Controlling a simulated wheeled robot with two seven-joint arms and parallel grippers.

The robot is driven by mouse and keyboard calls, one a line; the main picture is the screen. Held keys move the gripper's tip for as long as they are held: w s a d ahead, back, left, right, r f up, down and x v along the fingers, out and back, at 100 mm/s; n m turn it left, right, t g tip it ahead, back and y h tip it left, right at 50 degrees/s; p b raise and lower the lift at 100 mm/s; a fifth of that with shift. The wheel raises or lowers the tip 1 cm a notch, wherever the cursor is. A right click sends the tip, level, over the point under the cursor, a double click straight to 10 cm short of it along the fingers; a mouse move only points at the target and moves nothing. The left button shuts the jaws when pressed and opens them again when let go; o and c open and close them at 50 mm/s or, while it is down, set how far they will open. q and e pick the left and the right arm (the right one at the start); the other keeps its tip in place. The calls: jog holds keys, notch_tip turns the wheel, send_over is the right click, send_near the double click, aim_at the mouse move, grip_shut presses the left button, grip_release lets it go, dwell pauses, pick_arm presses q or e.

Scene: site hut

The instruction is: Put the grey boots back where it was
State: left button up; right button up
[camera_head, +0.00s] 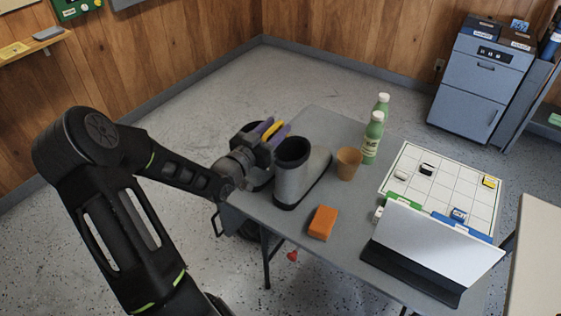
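The grey boots (303,178) stand upright near the left edge of the grey folding table (340,133). One shaft with a dark round opening shows clearly; dark shapes behind it are partly hidden by my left gripper, so I cannot tell whether the second boot is there. My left gripper (271,130) is just left of the boot's top, its purple and yellow finger parts pointing up and to the right. I cannot tell whether it touches the boot or how far its fingers are apart. My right gripper is not in view.
A white grid board (451,183) and a tilted white panel (436,246) fill the table's right side. A grey cabinet (481,80) stands behind. Floor is clear at the back left.

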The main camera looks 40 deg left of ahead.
pick_arm(q)
jog(key=shift+w, duration=0.5)
jog(key=shift+c, duration=0.5)
grip_shut()
dwell(0.9)
jog(key=shift+r, duration=0.15)
